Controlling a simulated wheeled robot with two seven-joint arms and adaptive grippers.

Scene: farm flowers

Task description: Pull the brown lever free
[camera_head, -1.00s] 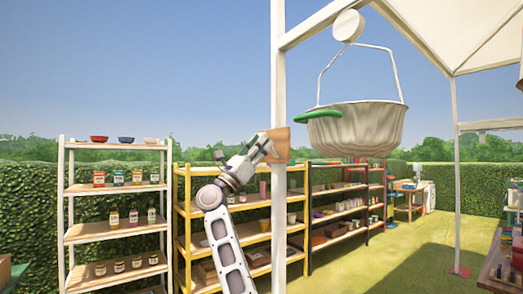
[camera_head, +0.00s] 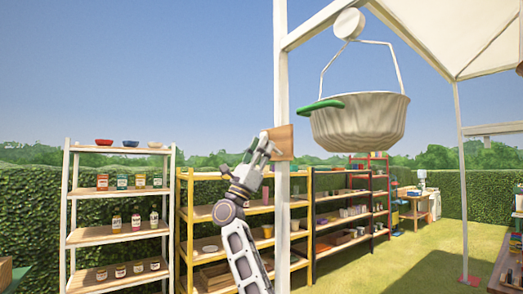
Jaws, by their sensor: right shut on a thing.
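The brown lever (camera_head: 284,141) shows as a flat brown piece at the white post (camera_head: 280,85). My right gripper (camera_head: 267,146) reaches up from below, its fingers shut on the lever's left side. The fingers partly cover that side, and how the lever is fixed to the post is hidden. A pale ribbed bucket (camera_head: 362,122) with a green handle (camera_head: 319,105) hangs by a wire bail from a white round knob (camera_head: 349,23) on the frame, right of the lever. My left gripper is not in view.
A white rack (camera_head: 117,237) with jars and bowls stands left. A yellow shelf (camera_head: 185,235) and a dark shelf (camera_head: 314,220) stand behind my arm and the post. Grass (camera_head: 420,262) lies open at the right, with a hedge behind.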

